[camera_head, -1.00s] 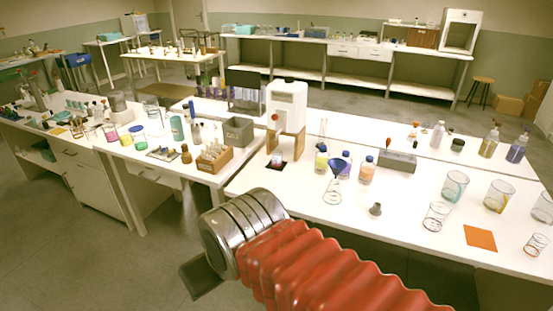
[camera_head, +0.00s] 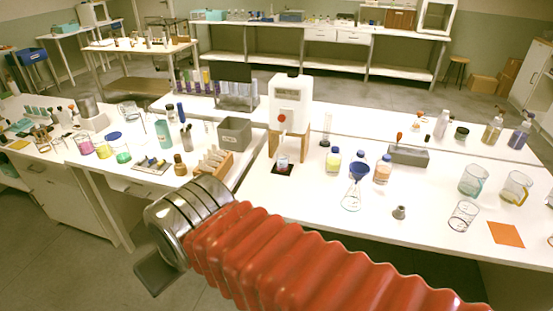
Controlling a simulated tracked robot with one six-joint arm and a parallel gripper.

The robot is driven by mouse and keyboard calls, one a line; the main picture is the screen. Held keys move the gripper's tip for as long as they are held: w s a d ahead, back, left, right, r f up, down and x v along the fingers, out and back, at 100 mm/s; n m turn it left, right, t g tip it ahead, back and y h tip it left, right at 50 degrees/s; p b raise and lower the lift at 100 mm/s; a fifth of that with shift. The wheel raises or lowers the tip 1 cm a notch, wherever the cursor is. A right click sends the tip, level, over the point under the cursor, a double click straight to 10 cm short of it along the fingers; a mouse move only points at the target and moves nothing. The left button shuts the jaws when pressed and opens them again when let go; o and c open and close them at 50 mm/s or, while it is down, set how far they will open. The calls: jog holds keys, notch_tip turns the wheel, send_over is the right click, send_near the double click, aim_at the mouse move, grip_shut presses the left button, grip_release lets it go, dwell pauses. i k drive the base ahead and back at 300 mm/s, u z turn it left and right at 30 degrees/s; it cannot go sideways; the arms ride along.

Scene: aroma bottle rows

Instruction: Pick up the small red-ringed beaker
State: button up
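A small clear beaker (camera_head: 463,216) with faint reddish markings stands on the right part of the white bench, left of an orange square; I cannot be sure it is the red-ringed one. Another small glass vessel (camera_head: 283,161) stands on a dark pad under the white dispenser. My gripper (camera_head: 158,270) is at the lower left, at the end of my red bellows arm, over the floor in front of the bench. Only a dark plate-like part of it shows, far from both vessels. Its fingers are mostly hidden, and I see nothing held.
The white dispenser (camera_head: 290,102) stands mid-bench. Larger beakers (camera_head: 473,180) stand behind the orange square (camera_head: 506,234). A grey bin (camera_head: 235,134) and wooden rack (camera_head: 213,163) are left.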

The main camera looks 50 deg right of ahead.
aim_at(282, 162)
jog(key=z, duration=0.25)
jog(key=i, duration=0.65)
jog(key=z, duration=0.9)
jog(key=i, duration=0.5)
jog(key=z, duration=0.3)
